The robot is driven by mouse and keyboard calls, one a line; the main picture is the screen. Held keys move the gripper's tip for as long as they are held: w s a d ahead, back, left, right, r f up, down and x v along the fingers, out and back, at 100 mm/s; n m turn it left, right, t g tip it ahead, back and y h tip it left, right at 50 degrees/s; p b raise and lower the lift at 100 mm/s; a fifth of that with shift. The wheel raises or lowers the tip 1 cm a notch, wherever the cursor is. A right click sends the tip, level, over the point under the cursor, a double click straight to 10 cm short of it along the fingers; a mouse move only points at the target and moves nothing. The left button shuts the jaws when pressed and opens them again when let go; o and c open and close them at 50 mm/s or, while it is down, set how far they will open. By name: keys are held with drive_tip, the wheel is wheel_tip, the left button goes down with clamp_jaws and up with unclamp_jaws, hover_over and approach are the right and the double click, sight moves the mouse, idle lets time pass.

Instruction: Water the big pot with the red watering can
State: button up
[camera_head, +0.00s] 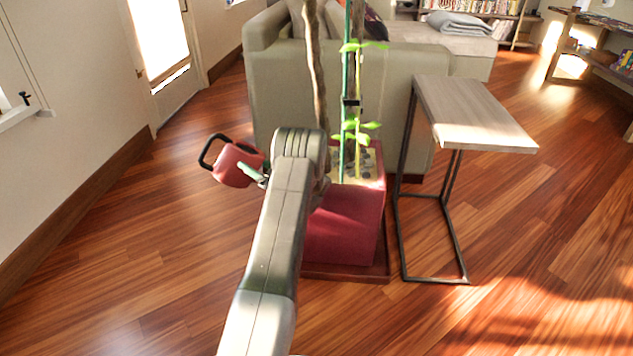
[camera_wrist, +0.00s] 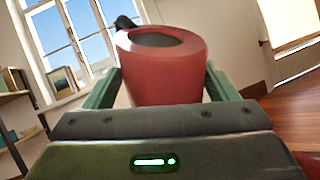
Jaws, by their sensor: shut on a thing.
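The red watering can (camera_head: 237,166) with a black handle is held in the air left of the big pot, tilted in the head view. In the wrist view the can (camera_wrist: 162,82) sits between the two green fingers, its round top opening facing the camera side. My gripper (camera_head: 257,174) is shut on the can; its fingers also show in the wrist view (camera_wrist: 160,88). The big red square pot (camera_head: 345,232) stands on the floor on a dark red saucer (camera_head: 345,273), holding a plant (camera_head: 362,130) with stakes. My arm hides the pot's left part. The can's spout is not clearly visible.
A side table (camera_head: 470,105) with a wooden top and dark metal frame stands right of the pot. A grey-green sofa (camera_head: 280,85) is close behind the pot. The wooden floor (camera_head: 120,260) on the left is clear up to the wall.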

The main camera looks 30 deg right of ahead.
sight(229, 176)
drive_tip(key=shift+r, duration=0.1)
drive_tip(key=shift+d+r, duration=0.1)
drive_tip(key=shift+r, duration=0.15)
idle(0.8)
drive_tip(key=f+n+g, duration=0.1)
drive_tip(key=f, duration=0.1)
drive_tip(key=f+n+g+h, duration=0.1)
drive_tip(key=f+g, duration=0.1)
drive_tip(key=f, duration=0.1)
drive_tip(key=f+n+g+h, duration=0.1)
drive_tip(key=f+n, duration=0.1)
drive_tip(key=f, duration=0.1)
drive_tip(key=shift+a+g+b, duration=0.25)
drive_tip(key=shift+g+b, duration=0.05)
drive_tip(key=shift+b, duration=0.1)
drive_tip(key=shift+r, duration=0.1)
drive_tip(key=a+r+p, duration=0.1)
drive_tip(key=a, duration=0.1)
drive_tip(key=w+a+r+p, duration=0.1)
drive_tip(key=a, duration=0.2)
drive_tip(key=a+r+p, duration=0.1)
drive_tip(key=a+r, duration=0.1)
drive_tip(key=shift+w+a, duration=0.25)
drive_tip(key=shift+a, duration=0.05)
